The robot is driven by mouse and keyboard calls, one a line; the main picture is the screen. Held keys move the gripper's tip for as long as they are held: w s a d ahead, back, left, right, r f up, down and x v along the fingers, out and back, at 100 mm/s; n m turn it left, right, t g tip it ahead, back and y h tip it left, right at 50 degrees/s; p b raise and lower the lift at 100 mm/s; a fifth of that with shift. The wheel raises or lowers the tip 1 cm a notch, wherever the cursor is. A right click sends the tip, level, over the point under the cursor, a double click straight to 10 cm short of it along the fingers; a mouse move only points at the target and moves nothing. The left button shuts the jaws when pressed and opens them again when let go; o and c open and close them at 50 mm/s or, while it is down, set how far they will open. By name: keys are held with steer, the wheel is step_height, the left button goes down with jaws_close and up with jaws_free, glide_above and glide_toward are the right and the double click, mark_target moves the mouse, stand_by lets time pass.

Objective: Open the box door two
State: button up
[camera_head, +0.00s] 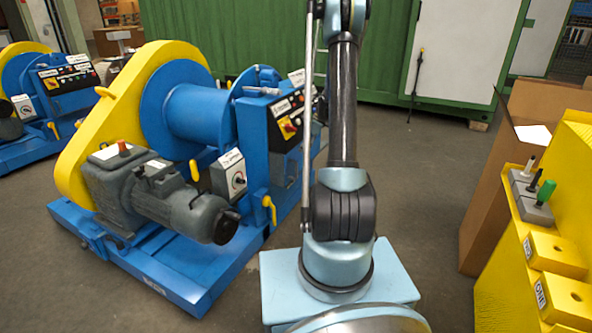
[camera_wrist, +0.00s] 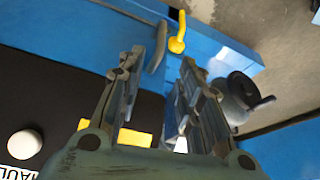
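My gripper (camera_wrist: 168,68) shows in the wrist view with its two fingers apart and nothing between them. It is over the edge of a black control panel (camera_wrist: 50,95) and a blue surface. A grey curved lever (camera_wrist: 158,46) is near the left fingertip, and I cannot tell if they touch. In the head view my arm runs up out of the picture, and the gripper is not clearly visible there. Two yellow boxes, the farther one (camera_head: 556,253) and the nearer one (camera_head: 568,302), carry small labels too unclear to read surely. I cannot identify a door marked two.
A blue and yellow winch machine (camera_head: 190,110) with a panel (camera_head: 288,122) stands left of my arm. A yellow lever (camera_wrist: 177,36) lies beyond the fingers. A cardboard box (camera_head: 495,190) stands at right. Grey floor (camera_head: 420,200) is clear between.

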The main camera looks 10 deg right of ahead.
glide_above(296, 176)
steer(key=f, duration=1.2)
steer(key=shift+w+d+f, duration=0.1)
steer(key=shift+w, duration=0.3)
jaws_close()
